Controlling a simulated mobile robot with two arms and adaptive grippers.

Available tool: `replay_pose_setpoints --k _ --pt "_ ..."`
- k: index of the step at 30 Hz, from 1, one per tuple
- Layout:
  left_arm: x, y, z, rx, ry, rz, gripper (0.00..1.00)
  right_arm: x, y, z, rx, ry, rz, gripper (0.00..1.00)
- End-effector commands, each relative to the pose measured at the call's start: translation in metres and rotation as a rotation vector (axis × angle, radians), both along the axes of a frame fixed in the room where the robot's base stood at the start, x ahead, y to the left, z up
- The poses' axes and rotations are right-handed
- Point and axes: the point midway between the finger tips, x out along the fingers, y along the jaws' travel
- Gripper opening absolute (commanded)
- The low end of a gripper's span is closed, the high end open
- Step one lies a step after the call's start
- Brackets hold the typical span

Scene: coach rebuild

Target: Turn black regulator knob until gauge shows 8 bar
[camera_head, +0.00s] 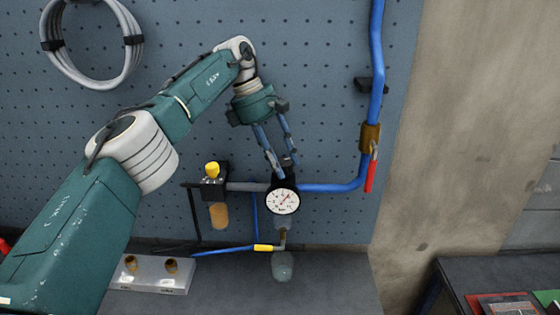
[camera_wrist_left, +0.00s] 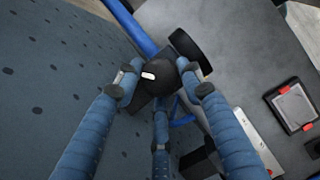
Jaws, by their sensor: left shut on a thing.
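The black regulator knob (camera_wrist_left: 158,77) has a white mark on top and sits between my finger ends in the left wrist view. My left gripper (camera_head: 282,166) reaches down from above and its blue fingers are shut on the knob. In the head view the fingers and the dark regulator top overlap, so the knob is mostly hidden there. The round white gauge (camera_head: 282,201) faces the head camera just below the fingertips. Its needle points to the upper right; the numbers are too small to read. The gauge's black casing (camera_wrist_left: 190,46) shows beside the knob in the wrist view.
A blue pipe (camera_head: 330,187) runs right from the regulator to a red-handled valve (camera_head: 371,170). A yellow-knobbed unit (camera_head: 212,181) with an amber bowl stands to the left. A grey block (camera_head: 150,274) lies on the bench. The pegboard (camera_head: 330,60) is close behind.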

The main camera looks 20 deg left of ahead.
Motion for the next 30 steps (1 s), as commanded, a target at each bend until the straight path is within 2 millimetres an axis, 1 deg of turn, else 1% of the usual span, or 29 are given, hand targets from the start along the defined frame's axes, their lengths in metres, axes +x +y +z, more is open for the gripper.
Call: replay_pose_setpoints --k 1,11,27,28,30 --pt "0.0006 -0.0032 0.0035 -0.006 -0.004 -0.017 0.12 0.0000 0.0000 0.0002 0.000 0.000 0.000 0.00" --pt "0.0008 -0.0031 0.0035 -0.005 -0.006 -0.073 0.12 -0.0001 0.0000 0.0003 0.000 0.000 0.000 0.00" --pt "0.0007 -0.0021 0.0032 -0.004 -0.005 -0.081 0.12 -0.0005 -0.0003 0.0003 0.000 0.001 0.000 0.00" --pt "0.0007 -0.0021 0.0032 -0.004 -0.005 -0.081 0.42 -0.0004 -0.0003 0.0003 0.000 0.001 0.000 0.00" --pt "0.0006 -0.0020 0.0029 -0.004 -0.004 -0.082 0.54 -0.0004 -0.0003 0.0003 0.000 0.001 0.000 0.00"
